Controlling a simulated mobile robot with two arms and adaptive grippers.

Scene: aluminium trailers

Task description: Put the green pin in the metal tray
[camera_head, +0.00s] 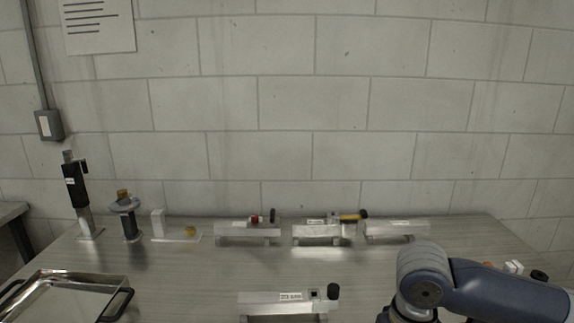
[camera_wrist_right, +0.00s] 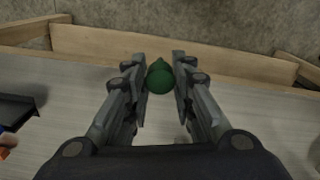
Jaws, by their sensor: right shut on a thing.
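The green pin (camera_wrist_right: 160,79) is between the fingers of my right gripper (camera_wrist_right: 160,72) in the right wrist view, with its round green end facing the camera. The gripper is shut on it. The head view shows my right arm at the lower right, but the gripper and pin are hidden there. The metal tray (camera_head: 72,276), shiny with black handles, lies at the lower left of the table in the head view, far from my right arm and cut off by the picture edge. My left gripper is not in view.
Several aluminium blocks with labels stand along the table's back, one of them (camera_head: 322,231) near the middle. Another block (camera_head: 288,299) is at the front centre. Upright fixtures (camera_head: 128,216) stand at the back left. A wooden rail (camera_wrist_right: 110,45) crosses the wrist view.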

